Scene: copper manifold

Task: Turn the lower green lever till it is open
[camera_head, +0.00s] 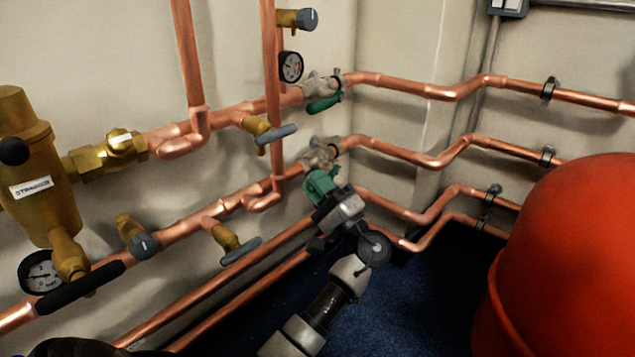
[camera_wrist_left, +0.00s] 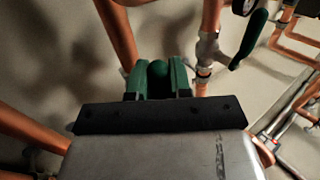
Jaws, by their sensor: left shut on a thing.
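The lower green lever (camera_wrist_left: 158,78) shows in the left wrist view, between the two green fingers of my left gripper (camera_wrist_left: 159,80). The fingers are shut on it from both sides. In the head view my left gripper (camera_head: 321,184) is just below the lower valve body (camera_head: 320,155) on the lower copper pipe. The fingers hide most of the lever there, so I cannot tell its exact angle. The upper green lever (camera_head: 323,104) hangs by the upper valve; it also shows in the left wrist view (camera_wrist_left: 250,38). My right gripper is not in view.
Copper pipes run along both walls around my gripper. A pressure gauge (camera_head: 291,67) and grey-handled taps, including one low tap (camera_head: 240,250), stick out to the left. A large red tank (camera_head: 575,260) stands at the right. Blue floor (camera_head: 410,300) is clear between.

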